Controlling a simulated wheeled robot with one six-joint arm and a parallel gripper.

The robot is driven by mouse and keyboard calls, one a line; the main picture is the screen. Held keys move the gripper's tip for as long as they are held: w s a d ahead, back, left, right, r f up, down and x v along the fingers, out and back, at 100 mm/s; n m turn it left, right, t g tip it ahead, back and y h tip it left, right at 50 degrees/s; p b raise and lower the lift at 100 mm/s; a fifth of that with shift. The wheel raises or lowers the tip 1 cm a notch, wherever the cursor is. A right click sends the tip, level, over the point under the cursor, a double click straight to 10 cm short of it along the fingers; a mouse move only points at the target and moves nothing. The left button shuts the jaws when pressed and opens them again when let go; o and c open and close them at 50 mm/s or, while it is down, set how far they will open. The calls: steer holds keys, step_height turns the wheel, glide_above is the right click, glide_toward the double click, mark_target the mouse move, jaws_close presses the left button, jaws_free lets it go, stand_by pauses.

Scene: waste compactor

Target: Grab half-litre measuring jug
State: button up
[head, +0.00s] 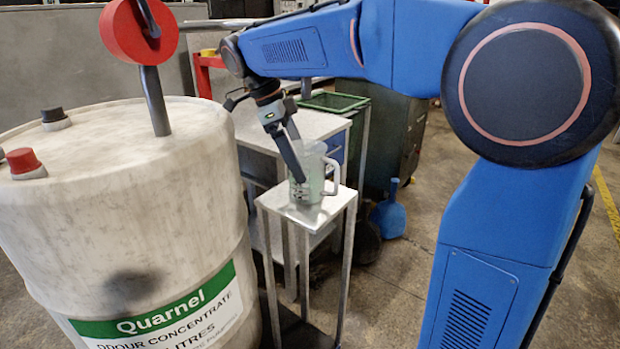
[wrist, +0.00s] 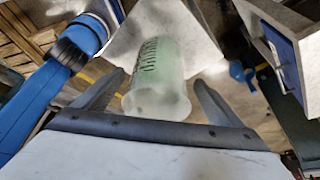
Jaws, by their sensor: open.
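The measuring jug (head: 313,178) is translucent pale green with dark markings and a handle on its right side. It stands upright on a small square metal stand. My gripper (head: 297,156) reaches down to it from the upper left, with a dark finger in front of the jug's left side. In the wrist view the jug (wrist: 160,80) lies between the two spread fingers of my gripper (wrist: 152,92), which are open. I cannot tell whether either finger touches the jug. The handle is not clear in the wrist view.
A large white Quarnel drum (head: 120,220) with a red cap and a dark cap stands close on the left. The stand's top (head: 288,207) is small. A grey-topped bench (head: 310,124) and a green-rimmed bin (head: 335,101) are behind. Open floor (head: 395,285) lies right of the stand.

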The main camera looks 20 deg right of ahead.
steer(key=shift+x, duration=2.55)
steer(key=shift+a, duration=0.1)
steer(key=c, duration=1.4)
